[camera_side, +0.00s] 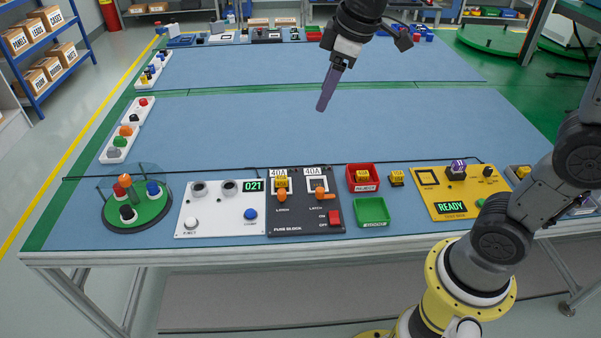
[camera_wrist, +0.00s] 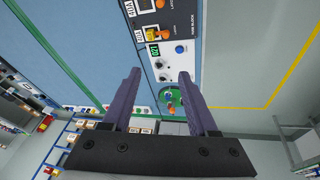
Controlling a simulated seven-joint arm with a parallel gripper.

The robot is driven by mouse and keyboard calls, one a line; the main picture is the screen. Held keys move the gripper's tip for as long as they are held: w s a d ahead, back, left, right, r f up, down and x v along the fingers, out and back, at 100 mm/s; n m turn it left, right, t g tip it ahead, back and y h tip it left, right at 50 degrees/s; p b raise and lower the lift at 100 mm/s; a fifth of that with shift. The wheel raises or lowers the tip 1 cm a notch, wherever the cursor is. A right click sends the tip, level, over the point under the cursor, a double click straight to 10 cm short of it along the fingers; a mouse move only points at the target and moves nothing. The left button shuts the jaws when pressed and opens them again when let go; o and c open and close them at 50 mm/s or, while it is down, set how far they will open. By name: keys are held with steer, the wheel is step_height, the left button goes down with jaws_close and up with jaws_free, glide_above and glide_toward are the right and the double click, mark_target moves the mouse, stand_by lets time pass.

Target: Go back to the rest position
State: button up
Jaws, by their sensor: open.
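My gripper (camera_side: 327,92) hangs high above the blue bench mat (camera_side: 230,125) in the side view, apart from everything on it. Its purple fingers point down and slightly left. In the wrist view my gripper (camera_wrist: 161,75) shows its two fingers spread wide apart, with nothing between them. Beyond the fingers the wrist view shows the fuse block (camera_wrist: 184,22), the white panel (camera_wrist: 184,60) with a green display, and part of the green turntable (camera_wrist: 177,111).
Along the front edge stand the turntable (camera_side: 150,218) with coloured pegs, white panel (camera_side: 222,224), black fuse block (camera_side: 300,226), red bin (camera_side: 352,184), green bin (camera_side: 372,212), a loose yellow fuse (camera_side: 397,178) and yellow tester (camera_side: 440,196) reading READY. The mat's middle is clear.

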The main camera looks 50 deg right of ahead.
steer(key=s+r+m+t, duration=0.2)
steer(key=s, duration=1)
steer(key=s+d+f+m, duration=0.1)
steer(key=s+f+m, duration=0.3)
steer(key=s+f, duration=0.2)
steer(key=shift+s+f, duration=0.35)
steer(key=shift+s, duration=0.4)
